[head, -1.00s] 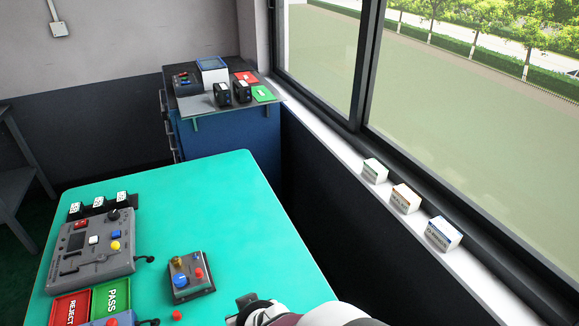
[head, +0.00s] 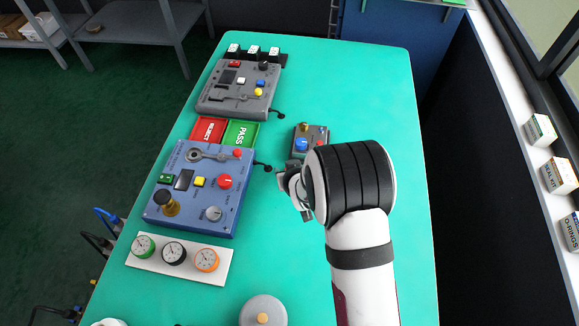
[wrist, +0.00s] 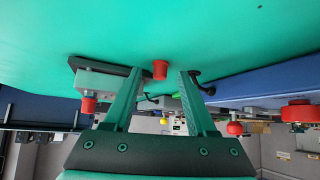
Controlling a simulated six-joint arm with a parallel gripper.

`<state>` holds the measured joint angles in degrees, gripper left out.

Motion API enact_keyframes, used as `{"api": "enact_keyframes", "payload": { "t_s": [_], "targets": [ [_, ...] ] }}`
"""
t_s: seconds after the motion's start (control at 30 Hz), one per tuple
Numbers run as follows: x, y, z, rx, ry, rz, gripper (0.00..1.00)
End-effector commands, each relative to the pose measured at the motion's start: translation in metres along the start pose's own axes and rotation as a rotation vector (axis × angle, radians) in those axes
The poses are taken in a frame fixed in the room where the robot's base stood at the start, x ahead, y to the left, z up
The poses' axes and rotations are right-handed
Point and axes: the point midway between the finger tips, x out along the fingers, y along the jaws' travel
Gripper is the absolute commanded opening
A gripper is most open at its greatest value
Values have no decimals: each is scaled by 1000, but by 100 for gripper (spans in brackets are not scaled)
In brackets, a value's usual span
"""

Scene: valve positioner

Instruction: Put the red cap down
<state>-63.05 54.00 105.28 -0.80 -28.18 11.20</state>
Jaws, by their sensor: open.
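The red cap (wrist: 160,69) shows in the wrist view against the green tabletop (wrist: 220,35), which appears upside down there. It seems to rest on the table. My gripper (wrist: 160,74) is open, with a fingertip on each side of the cap and a visible gap to both. In the head view my gripper (head: 291,185) is low over the table, just in front of the small grey box (head: 322,133) with brass, blue and red knobs. The cap is hidden from the head view by my gripper and wrist.
A blue positioner unit (head: 205,212) stands left of my gripper, with a grey unit (head: 225,100) behind it. REJECT (head: 208,130) and PASS (head: 241,133) trays lie between them. A gauge plate (head: 220,268) and a round grey object (head: 263,308) are nearer. The table's right side is clear.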

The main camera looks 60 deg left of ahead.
Motion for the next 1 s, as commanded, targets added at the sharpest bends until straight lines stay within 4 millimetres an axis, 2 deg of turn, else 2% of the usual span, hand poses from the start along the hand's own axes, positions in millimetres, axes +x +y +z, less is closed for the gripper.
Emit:
{"api": "enact_keyframes", "payload": {
  "t_s": [0.17, 0.2, 0.5, 0.87, 1.0],
  "targets": [
    [1, 0, 0, 0, 1, 0, 57],
    [1, 0, 0, -1, 1, 0, 53],
    [0, 0, 0, -1, 1, 0, 0],
    [0, 0, -1, -1, 1, 0, 0],
    [-16, 0, -18, -2, 6, 0, 0]
  ]
}}
